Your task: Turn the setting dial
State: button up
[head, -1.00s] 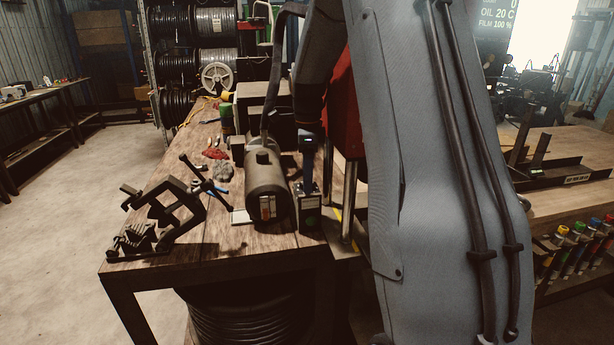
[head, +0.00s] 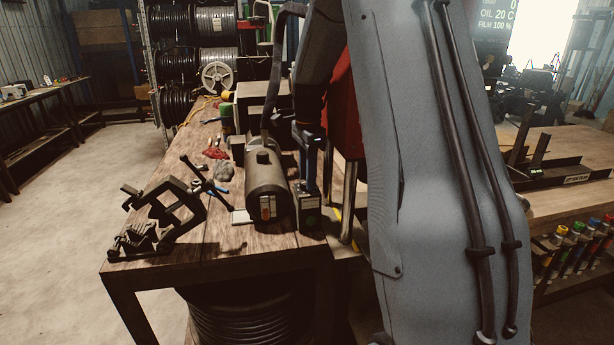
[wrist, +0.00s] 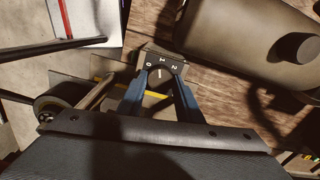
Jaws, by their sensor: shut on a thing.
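The setting dial (wrist: 160,76) shows in the wrist view as a dark round knob on a small box (wrist: 161,54). The figures 0, 1 and 2 are printed around its far side. A pale mark on the knob seems to point near the 1. My gripper (wrist: 161,80) has its two blue fingers on either side of the knob, shut on it. In the head view my gripper (head: 307,188) reaches down onto the small dark box (head: 309,222) at the bench's front; the knob itself is hidden there.
A grey motor-like cylinder (head: 267,187) lies close left of the box. A black clamp (head: 165,218) stands at the bench's left corner. A red machine on metal posts (head: 349,200) is close on the right, partly behind my arm.

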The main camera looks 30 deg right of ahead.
jog(key=shift+r+n, duration=0.1)
jog(key=shift+n, duration=0.7)
jog(key=shift+w, duration=0.1)
jog(key=o, duration=1)
jog(key=shift+o, duration=0.2)
jog(key=shift+r+b, duration=1.2)
jog(key=shift+r, duration=2.65)
